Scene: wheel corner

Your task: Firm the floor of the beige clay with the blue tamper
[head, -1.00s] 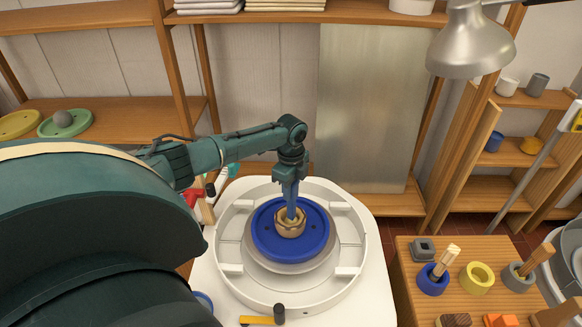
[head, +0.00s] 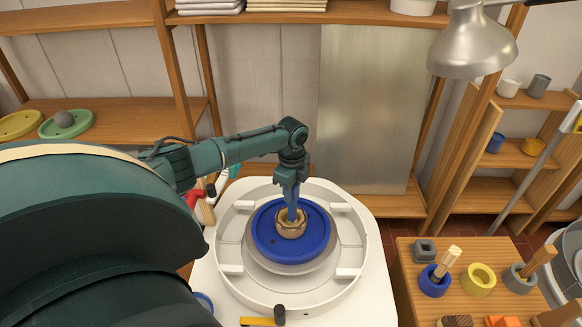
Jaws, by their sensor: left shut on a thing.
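The beige clay (head: 291,231) is a small open bowl shape on the blue disc (head: 262,245) at the middle of the wheel. My left gripper (head: 291,190) points down over it from above. It is shut on the blue tamper (head: 292,211), whose lower end goes into the clay's opening. The tamper's bottom is hidden inside the clay, so I cannot tell whether it touches the floor. My right gripper is not in view.
A white splash pan (head: 230,268) rings the wheel. A wooden side table (head: 410,310) at the right holds a blue holder (head: 432,285), a yellow ring (head: 479,280) and a grey holder (head: 519,281) with a wooden-handled tool. A lamp (head: 470,40) hangs at the upper right.

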